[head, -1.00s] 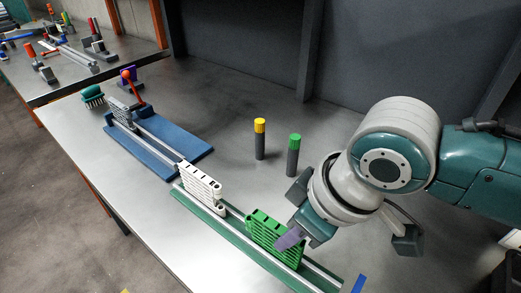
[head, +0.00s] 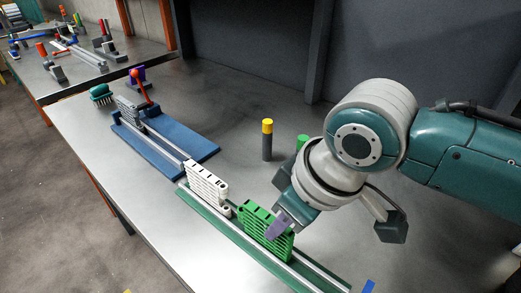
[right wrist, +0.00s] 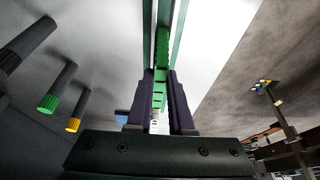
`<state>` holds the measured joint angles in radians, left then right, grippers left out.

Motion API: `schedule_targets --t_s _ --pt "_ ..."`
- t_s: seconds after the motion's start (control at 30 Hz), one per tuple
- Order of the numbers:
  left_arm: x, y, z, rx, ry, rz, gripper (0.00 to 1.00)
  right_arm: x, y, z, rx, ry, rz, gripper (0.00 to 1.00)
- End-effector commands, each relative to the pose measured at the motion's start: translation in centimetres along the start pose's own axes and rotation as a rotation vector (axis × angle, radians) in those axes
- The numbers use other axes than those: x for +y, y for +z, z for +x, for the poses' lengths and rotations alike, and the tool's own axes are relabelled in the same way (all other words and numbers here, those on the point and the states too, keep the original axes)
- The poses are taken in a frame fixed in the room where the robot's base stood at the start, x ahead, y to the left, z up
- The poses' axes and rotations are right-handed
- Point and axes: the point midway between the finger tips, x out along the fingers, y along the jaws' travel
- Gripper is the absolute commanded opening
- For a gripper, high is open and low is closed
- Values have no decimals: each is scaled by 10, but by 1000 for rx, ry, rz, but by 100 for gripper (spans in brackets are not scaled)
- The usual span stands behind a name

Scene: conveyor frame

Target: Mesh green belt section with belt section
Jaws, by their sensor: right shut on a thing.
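The green belt section (head: 262,232) stands upright on the rail of the green-based frame (head: 311,279). The white belt section (head: 205,186) stands on the same rail, just beyond the green one's left end. Their facing ends are very close in the head view; I cannot tell whether they touch or interlock. My right gripper (head: 282,224) is shut on the green section, its purple fingers on either side of it. The right wrist view shows the green section (right wrist: 161,65) between the fingers (right wrist: 160,90), with a small white part below it. My left gripper is not in view.
A yellow-topped cylinder (head: 267,140) and a green-topped one (head: 302,141) stand behind the rail.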

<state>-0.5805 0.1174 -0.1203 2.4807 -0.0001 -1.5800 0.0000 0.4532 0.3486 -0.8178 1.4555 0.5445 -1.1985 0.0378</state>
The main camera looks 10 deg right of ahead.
Motion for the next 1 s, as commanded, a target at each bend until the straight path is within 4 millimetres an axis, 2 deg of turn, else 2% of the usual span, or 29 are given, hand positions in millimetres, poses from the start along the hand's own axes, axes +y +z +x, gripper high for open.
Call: schedule_targets --t_s 0.63,0.67,0.93,1.0 --pt "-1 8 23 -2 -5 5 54 0 -38 15 1 0 -1 0" --pt "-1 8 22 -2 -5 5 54 0 -38 14 0 0 -1 23" --pt "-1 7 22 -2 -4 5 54 0 -38 14 0 0 0 53" --pt "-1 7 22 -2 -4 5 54 0 -38 14 0 0 -1 54"
